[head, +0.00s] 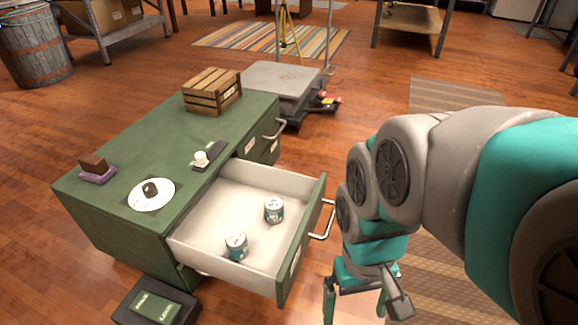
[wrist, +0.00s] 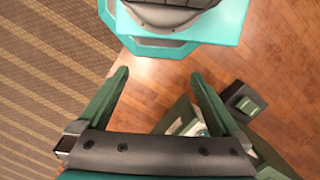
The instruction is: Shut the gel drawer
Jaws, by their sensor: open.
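The green cabinet (head: 130,230) stands left of centre in the head view. Its drawer (head: 319,205) is pulled far out toward the right, showing a white inside. Two small teal-and-white cans (head: 274,210) (head: 236,246) stand in it, apart from each other. The drawer front has a metal bar handle (head: 328,222). My gripper (head: 355,306) is open and empty, pointing down, to the right of the drawer front and apart from it. In the wrist view both fingers of my gripper (wrist: 160,76) are spread, with nothing between them. Part of the cabinet shows behind the right finger.
On the cabinet top are a wooden crate (head: 212,90), a white plate (head: 151,194) with a dark item, and a brown block (head: 94,166). A dark box with a green book (head: 155,307) sits at the front left. A platform scale (head: 285,80) stands behind the cabinet.

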